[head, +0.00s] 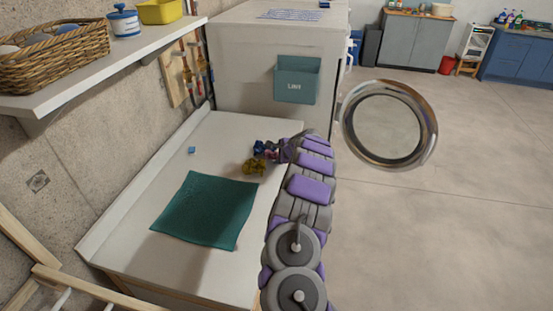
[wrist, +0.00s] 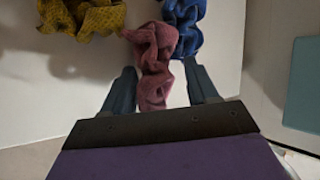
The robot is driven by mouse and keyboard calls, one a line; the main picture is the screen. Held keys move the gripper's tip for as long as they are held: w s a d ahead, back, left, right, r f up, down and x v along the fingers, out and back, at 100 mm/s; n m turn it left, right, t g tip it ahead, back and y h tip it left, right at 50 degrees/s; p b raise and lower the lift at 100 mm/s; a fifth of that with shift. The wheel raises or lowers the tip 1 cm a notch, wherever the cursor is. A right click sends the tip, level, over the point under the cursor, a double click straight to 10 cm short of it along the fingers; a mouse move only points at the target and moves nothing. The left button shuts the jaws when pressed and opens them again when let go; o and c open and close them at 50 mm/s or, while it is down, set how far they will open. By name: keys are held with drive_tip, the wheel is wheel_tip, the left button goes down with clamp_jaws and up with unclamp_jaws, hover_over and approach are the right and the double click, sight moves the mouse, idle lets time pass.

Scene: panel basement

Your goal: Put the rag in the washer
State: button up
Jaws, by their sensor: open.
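Three crumpled cloths lie close together on the white counter: a yellow one (head: 256,165), a blue one (head: 260,148) and a pink one (head: 272,152). The wrist view shows the yellow cloth (wrist: 82,16) at upper left, the blue cloth (wrist: 186,25) at the top and the pink cloth (wrist: 153,55) in the middle. My gripper (wrist: 160,75) is open, with one finger on each side of the pink cloth's lower part. I cannot tell whether they touch. The washer (head: 250,60) stands behind the counter. Its round door (head: 390,125) hangs open at right; its opening is hidden.
A flat teal cloth (head: 205,210) lies on the counter (head: 130,222), with a small blue block (head: 192,150) behind it. A teal pocket (head: 297,82) hangs on the washer's side. A shelf (head: 110,62) holds a basket (head: 50,50). The floor at right is clear.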

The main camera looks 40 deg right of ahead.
drive_tip(key=shift+w+d+f, duration=0.1)
drive_tip(key=shift+w+f, duration=0.1)
drive_tip(key=shift+f, duration=0.1)
drive_tip(key=shift+w+a+r, duration=0.2)
drive_tip(key=shift+a, duration=0.75)
drive_tip(key=shift+c, duration=0.7)
drive_tip(key=shift+s, duration=0.1)
drive_tip(key=c, duration=0.3)
drive_tip(key=shift+s+d+f, duration=0.1)
drive_tip(key=shift+d, duration=0.45)
drive_tip(key=c, duration=0.4)
drive_tip(key=shift+a, duration=0.1)
drive_tip(key=shift+c, duration=0.2)
